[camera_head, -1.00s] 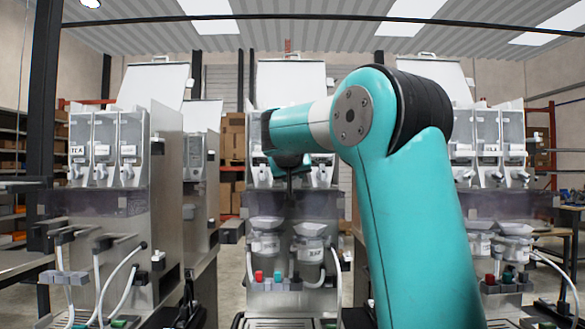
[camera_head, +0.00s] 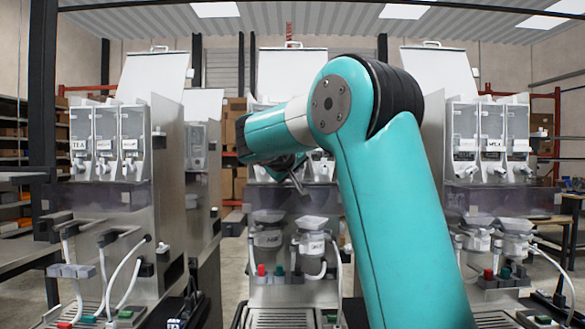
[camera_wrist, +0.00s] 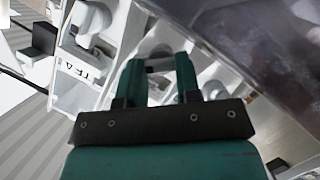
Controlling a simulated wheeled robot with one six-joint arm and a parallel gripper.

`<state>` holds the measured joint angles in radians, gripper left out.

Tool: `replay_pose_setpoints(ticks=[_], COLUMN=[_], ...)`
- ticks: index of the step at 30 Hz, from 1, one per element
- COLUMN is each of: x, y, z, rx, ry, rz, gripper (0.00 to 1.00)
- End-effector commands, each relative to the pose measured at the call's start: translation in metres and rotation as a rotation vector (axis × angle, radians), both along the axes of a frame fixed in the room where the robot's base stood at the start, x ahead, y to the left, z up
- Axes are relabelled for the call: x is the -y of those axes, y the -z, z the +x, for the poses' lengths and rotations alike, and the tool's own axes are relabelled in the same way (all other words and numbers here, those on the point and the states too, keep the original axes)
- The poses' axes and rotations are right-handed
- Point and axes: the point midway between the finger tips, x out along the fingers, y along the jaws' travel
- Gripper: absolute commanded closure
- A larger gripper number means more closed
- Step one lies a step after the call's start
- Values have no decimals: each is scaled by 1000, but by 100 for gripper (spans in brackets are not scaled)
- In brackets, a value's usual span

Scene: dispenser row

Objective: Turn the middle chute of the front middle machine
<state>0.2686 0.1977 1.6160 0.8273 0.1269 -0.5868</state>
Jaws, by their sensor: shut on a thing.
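The front middle machine (camera_head: 292,90) stands at the centre of the head view, with its canisters and chutes mostly hidden behind my arm. My gripper (camera_head: 298,185) is in front of it, tilted, at chute height. In the wrist view, my gripper's two green fingers (camera_wrist: 160,66) are closed around a small pale part, which looks like the middle chute (camera_wrist: 159,69). The machine appears rotated in this view. A canister labelled TEA (camera_wrist: 80,70) is left of the fingers. The chute's exact angle cannot be told.
A similar machine (camera_head: 168,150) stands at the left and another (camera_head: 432,85) at the right. A smoky clear panel (camera_wrist: 265,45) lies close to the right of my fingers. Mixing bowls (camera_head: 311,240) and hoses are below my gripper.

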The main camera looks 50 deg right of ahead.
Motion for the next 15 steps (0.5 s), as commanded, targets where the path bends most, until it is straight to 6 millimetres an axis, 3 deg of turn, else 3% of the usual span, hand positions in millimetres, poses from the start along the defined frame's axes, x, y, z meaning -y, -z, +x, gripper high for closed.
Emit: replay_pose_setpoints(ticks=[9, 10, 13, 15], x=[0, 0, 0, 0], y=[0, 0, 0, 0], z=[0, 0, 0, 0], rx=[-1, -1, 0, 0], ry=[0, 0, 0, 0], rz=[0, 0, 0, 0], gripper=[92, 66, 43, 43])
